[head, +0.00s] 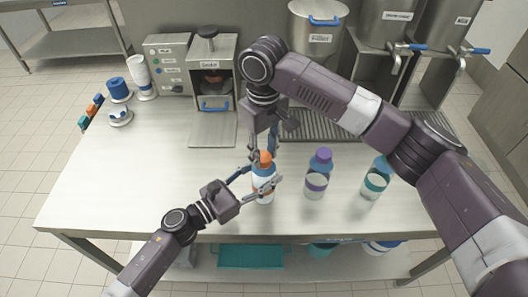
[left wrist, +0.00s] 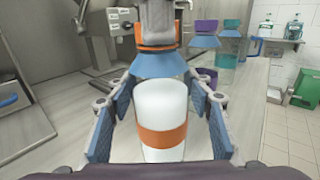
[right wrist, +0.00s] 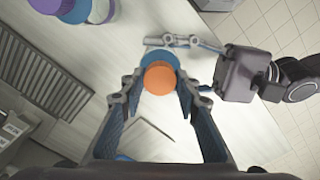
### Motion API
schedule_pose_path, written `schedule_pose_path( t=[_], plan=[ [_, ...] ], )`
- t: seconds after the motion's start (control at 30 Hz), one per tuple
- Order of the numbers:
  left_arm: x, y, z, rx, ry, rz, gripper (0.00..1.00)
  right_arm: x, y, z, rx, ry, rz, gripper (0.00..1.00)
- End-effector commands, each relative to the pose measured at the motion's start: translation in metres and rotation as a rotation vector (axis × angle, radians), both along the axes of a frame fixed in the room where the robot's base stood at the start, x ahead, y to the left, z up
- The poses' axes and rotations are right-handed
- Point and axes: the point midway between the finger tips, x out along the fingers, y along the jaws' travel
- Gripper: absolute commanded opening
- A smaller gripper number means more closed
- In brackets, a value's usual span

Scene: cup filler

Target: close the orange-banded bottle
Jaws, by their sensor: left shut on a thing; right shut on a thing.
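The orange-banded bottle (head: 263,188) stands upright near the table's front edge, white with an orange band (left wrist: 162,138) and a blue shoulder (left wrist: 158,65). An orange cap (right wrist: 159,79) sits at its top, centred over the neck; the thread is hidden, so I cannot tell how tight it is. My left gripper (head: 261,178) is shut on the bottle's body from the left, a finger on each side. My right gripper (head: 264,152) points down from above, shut on the cap, with its fingers on either side of it in the right wrist view (right wrist: 158,84).
A purple-capped bottle (head: 317,175) and a teal-banded bottle (head: 375,180) stand to the right. Behind are a small machine (head: 212,85) and a control box (head: 169,65). Cups and a scale stand at the back left. The table's left half (head: 120,170) is clear.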

Motion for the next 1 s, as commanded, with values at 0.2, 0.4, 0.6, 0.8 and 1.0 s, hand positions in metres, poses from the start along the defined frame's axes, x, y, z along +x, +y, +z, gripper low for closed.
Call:
schedule_pose_path(
  t=[0.2, 0.4, 0.6, 0.8, 1.0],
  plan=[
    [-0.001, -0.001, 0.000, 0.001, 0.001, -0.002, 0.00, 0.000, 0.001, 0.000, 0.002, -0.002, 0.004, 0.44],
    [-0.001, -0.001, 0.000, 0.001, 0.001, -0.002, 0.00, 0.000, 0.000, 0.000, 0.001, -0.001, 0.005, 0.47],
    [-0.001, -0.001, 0.000, 0.000, 0.001, -0.001, 0.00, 0.000, 0.001, 0.006, 0.001, -0.001, 0.005, 0.47],
    [-0.001, 0.000, 0.000, 0.000, 0.001, -0.001, 0.00, 0.001, 0.001, 0.031, 0.003, -0.004, 0.006, 0.47],
    [-0.001, 0.000, -0.001, 0.000, 0.001, -0.001, 0.00, 0.000, 0.000, 0.046, 0.001, -0.002, 0.006, 0.47]
  ],
)
